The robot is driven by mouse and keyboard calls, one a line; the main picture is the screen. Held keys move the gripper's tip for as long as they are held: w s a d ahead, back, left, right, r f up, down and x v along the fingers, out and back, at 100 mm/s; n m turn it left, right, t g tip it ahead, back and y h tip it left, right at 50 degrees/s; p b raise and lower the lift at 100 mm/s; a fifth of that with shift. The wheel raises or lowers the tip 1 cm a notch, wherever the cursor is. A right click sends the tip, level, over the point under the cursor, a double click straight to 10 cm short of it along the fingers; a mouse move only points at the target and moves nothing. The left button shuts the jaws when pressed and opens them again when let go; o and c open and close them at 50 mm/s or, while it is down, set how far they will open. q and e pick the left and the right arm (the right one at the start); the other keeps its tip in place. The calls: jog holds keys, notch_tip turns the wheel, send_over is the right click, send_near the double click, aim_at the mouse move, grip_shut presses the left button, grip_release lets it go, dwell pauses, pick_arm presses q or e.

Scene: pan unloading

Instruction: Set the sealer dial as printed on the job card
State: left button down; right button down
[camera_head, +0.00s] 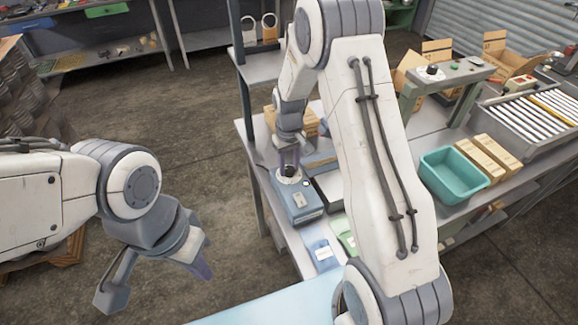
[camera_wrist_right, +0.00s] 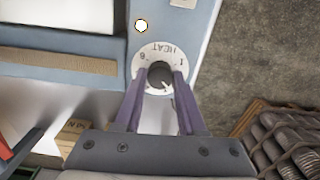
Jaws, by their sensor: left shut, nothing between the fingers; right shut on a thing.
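The sealer (camera_head: 306,207) is a blue-grey box on the bench, left of my right forearm. Its dial is a black knob (camera_wrist_right: 159,73) on a white round plate (camera_wrist_right: 154,49) marked HEAT, with a 1 and a 6 readable. A small pale pointer mark shows on the knob's lower right; the number it points at is not clear. My right gripper (camera_wrist_right: 160,76) is shut on the knob from above; it also shows in the head view (camera_head: 289,166). A blue-and-white card (camera_head: 323,254) lies in front of the sealer; its print is unreadable. My left gripper (camera_head: 160,285) is shut and empty, off the bench.
A teal bin (camera_head: 452,177) and long cardboard boxes (camera_head: 488,157) stand at right on the bench, near a roller conveyor (camera_head: 530,118). A green card (camera_head: 345,238) lies by the blue one. A small lamp (camera_wrist_right: 141,25) glows near the dial. My right forearm hides the bench's middle.

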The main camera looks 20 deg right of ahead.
jog(key=m, duration=0.6)
jog(key=shift+m, duration=0.3)
jog(key=m, duration=0.6)
jog(key=shift+r+b, duration=0.1)
jog(key=shift+b, duration=0.25)
jog(key=m, duration=0.6)
jog(key=shift+m, duration=0.3)
jog(key=m, duration=0.5)
jog(key=shift+m, duration=0.3)
jog(key=shift+w, duration=0.1)
jog(key=c, duration=0.5)
grip_release()
